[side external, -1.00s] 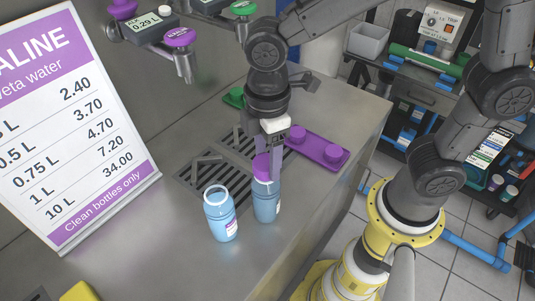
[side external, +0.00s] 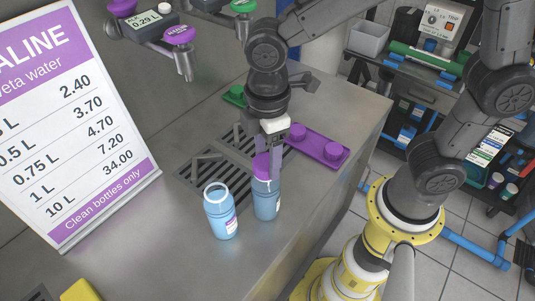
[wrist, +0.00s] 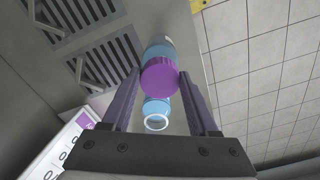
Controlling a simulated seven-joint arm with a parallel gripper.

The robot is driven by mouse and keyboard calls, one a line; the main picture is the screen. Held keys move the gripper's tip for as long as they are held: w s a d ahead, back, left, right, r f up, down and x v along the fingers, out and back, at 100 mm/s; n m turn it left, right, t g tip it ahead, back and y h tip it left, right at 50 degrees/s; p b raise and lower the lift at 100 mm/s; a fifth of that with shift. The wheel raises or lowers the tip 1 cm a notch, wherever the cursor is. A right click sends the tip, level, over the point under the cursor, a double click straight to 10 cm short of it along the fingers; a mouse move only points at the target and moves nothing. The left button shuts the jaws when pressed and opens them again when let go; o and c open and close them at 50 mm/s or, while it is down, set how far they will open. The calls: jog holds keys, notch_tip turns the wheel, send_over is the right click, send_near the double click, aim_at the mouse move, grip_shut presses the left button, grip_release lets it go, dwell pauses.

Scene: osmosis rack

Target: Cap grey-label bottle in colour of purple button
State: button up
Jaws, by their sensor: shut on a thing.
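A blue bottle (side external: 266,203) stands on the counter with a purple cap (side external: 261,166) at its mouth. My gripper (side external: 268,160) is above this bottle, shut on the purple cap; the cap also shows between the fingers in the wrist view (wrist: 160,77). Whether the cap is seated on the thread cannot be told. A second blue bottle (side external: 220,213) stands open to its left, with a white ring mouth and a purple-and-white label. The capped bottle's label is not readable here. Purple buttons (side external: 179,35) sit on the dispenser at the upper left.
A purple tray (side external: 318,146) with purple caps lies right of the gripper, and a green holder (side external: 235,96) lies behind. Drain grates (side external: 213,172) are set into the counter. A price sign (side external: 75,130) stands left. The counter's front right is clear.

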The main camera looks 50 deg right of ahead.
jog(key=shift+s, duration=0.1)
jog(key=o, duration=1.5)
jog(key=shift+r, duration=0.15)
jog(key=shift+r, duration=2.95)
jog(key=shift+c, duration=0.3)
